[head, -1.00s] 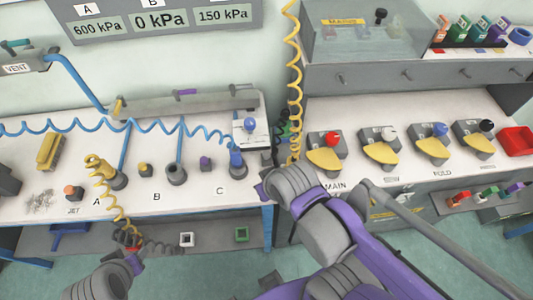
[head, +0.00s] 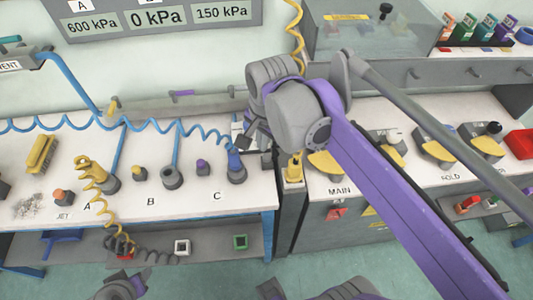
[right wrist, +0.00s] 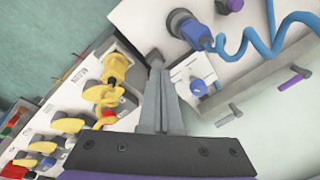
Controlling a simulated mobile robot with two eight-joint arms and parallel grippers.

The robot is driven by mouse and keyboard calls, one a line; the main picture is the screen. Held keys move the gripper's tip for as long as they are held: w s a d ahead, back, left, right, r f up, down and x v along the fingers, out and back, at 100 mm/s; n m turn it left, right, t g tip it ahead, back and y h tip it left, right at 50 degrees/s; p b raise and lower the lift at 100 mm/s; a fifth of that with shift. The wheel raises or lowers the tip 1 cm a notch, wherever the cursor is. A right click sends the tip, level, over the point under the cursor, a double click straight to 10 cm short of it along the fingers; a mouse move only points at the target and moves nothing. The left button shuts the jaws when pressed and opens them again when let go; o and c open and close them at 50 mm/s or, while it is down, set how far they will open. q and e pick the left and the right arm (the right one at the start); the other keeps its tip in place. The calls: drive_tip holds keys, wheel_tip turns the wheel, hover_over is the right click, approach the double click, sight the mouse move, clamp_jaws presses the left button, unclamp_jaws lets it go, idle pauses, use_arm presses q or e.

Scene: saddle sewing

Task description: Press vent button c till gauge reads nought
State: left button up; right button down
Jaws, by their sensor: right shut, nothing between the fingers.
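The purple button (head: 203,166) on a dark block stands behind the C label on the white bench; its edge also shows in the right wrist view (right wrist: 236,4). The wall gauge panel (head: 160,17) reads 600 kPa, 0 kPa and 150 kPa. The rightmost reading's letter is out of frame. A blue hose plug (head: 236,162) sits in the socket to the right of the purple button. My right gripper (head: 245,143) is shut and empty, close to this plug and right of the button. My left gripper (head: 138,278) is low at the front, its jaws unclear.
A yellow coiled hose (head: 95,172) stands at A, with a blue coiled hose (head: 70,125) behind. A white box with a blue knob (right wrist: 197,87) is beside my right fingers. Yellow-levered valves (head: 393,150) fill the right bench. My right arm hides some of them.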

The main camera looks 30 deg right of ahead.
sight(266, 156)
drive_tip(key=w+d+r+m+g+b, duration=0.2)
drive_tip(key=w+d+r+m, duration=0.1)
drive_tip(key=m, duration=0.6)
drive_tip(key=shift+w+d+r, duration=0.2)
drive_tip(key=shift+w+r, duration=0.1)
drive_tip(key=shift+r, duration=0.35)
wheel_tip(266, 156, down, 14)
drive_tip(key=shift+f+b, duration=0.1)
drive_tip(key=shift+b, duration=0.75)
